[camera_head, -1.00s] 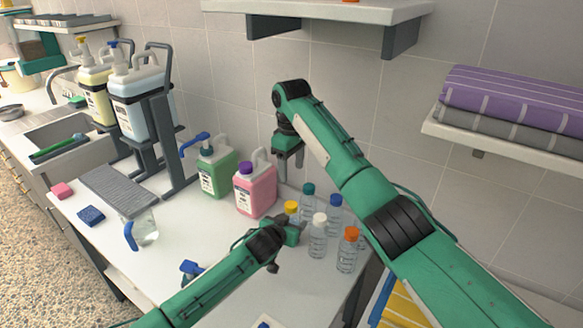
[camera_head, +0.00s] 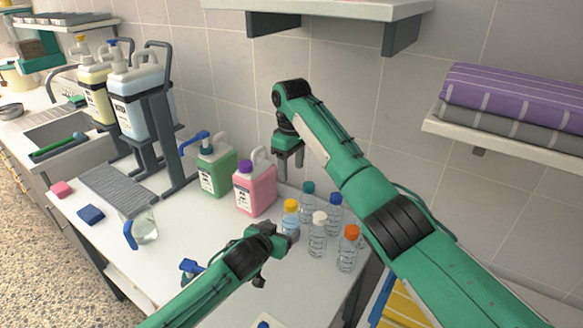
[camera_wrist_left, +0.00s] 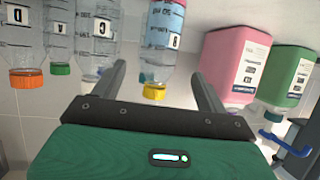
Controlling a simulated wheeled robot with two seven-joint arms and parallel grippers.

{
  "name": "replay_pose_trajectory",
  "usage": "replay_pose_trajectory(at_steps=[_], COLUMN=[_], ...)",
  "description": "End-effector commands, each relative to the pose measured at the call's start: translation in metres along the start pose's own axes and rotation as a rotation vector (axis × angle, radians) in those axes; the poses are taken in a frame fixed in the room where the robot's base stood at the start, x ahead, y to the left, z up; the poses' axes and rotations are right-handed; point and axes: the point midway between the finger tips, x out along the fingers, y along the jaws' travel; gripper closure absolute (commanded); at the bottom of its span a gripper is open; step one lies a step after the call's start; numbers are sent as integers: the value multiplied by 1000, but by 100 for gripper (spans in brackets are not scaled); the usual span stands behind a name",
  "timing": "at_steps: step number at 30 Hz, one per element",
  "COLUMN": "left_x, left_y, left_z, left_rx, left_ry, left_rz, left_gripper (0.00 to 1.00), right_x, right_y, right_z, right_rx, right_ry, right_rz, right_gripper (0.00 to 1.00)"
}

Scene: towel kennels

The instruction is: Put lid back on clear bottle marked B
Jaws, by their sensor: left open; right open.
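The clear bottle marked B (camera_wrist_left: 173,42) stands in front of my left gripper, with its yellow lid (camera_wrist_left: 154,91) seated on its neck; the wrist view shows it upside down. In the head view, the bottle (camera_head: 289,223) stands upright on the counter, and the yellow lid (camera_head: 290,204) is on top. My left gripper (camera_head: 279,256) is open and empty, just to the near left of the bottle. In the wrist view, its fingers (camera_wrist_left: 160,78) are spread either side of the lid in the picture. My right gripper (camera_head: 288,165) is open and empty above the back of the counter.
Other capped bottles, with white (camera_head: 319,217), orange (camera_head: 351,232), teal (camera_head: 308,187) and blue (camera_head: 336,199) lids, stand close on the right. A pink jug (camera_head: 257,190) and green jug (camera_head: 216,172) stand behind.

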Motion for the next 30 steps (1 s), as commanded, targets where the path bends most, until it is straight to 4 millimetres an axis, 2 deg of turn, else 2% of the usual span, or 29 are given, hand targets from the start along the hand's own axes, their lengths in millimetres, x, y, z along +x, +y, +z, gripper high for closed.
replay_pose_trajectory(at_steps=[6, 12, 26, 30], left_x=[-35, -54, -59, -65], left_y=[0, 0, 0, 0], left_z=[1, 1, -1, -15], left_rx=[-2, -1, -1, -1], left_ry=[0, 0, 0, 0], left_rz=[1, 1, 0, 0], left_gripper=[25, 25, 25, 25], right_x=[3, 4, 3, -12], right_y=[0, 0, 0, 0], right_z=[0, 0, 0, 0], right_rx=[0, 0, 0, 0], right_ry=[0, 0, 0, 0], right_rz=[0, 0, 0, 1], right_gripper=[42, 42, 42, 42])
